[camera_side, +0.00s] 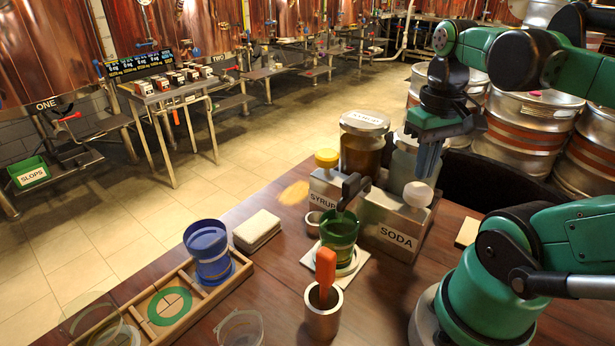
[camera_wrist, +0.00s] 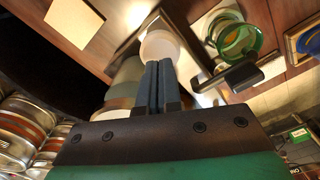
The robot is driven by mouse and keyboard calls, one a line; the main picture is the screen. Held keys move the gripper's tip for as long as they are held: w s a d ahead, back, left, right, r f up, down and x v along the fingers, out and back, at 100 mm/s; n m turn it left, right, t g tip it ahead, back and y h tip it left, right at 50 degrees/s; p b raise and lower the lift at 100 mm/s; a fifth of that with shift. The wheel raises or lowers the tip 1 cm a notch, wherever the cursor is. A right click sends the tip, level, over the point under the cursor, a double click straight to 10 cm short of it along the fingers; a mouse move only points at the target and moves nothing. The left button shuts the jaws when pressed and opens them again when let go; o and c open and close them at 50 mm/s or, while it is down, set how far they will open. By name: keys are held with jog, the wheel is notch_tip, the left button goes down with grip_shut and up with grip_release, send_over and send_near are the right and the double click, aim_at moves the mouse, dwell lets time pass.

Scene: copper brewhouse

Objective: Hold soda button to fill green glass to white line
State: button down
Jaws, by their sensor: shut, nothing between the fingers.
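The green glass (camera_side: 340,232) stands upright on a pale square mat under the dark spout (camera_side: 353,188) of the dispenser. The glass also shows in the wrist view (camera_wrist: 238,40), next to the spout. How full it is and its white line cannot be made out. The white soda button (camera_side: 418,194) tops the metal block labelled SODA (camera_side: 396,238). My gripper (camera_side: 428,178) is shut and empty, pointing down above and close to the button. In the wrist view the blue fingertips (camera_wrist: 159,66) overlap the edge of the white button (camera_wrist: 160,46); contact cannot be told.
A yellow button (camera_side: 327,158) tops the SYRUP block, with large jars behind. In front stand a metal cup with an orange-handled tool (camera_side: 324,312) and a clear container (camera_side: 240,328). A blue glass (camera_side: 208,250) stands in the wooden tray at left, beside folded cloths (camera_side: 257,230).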

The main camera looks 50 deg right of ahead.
aim_at(420, 189)
jog(key=shift+f, duration=0.15)
jog(key=shift+f, duration=1.45)
dwell(6.4)
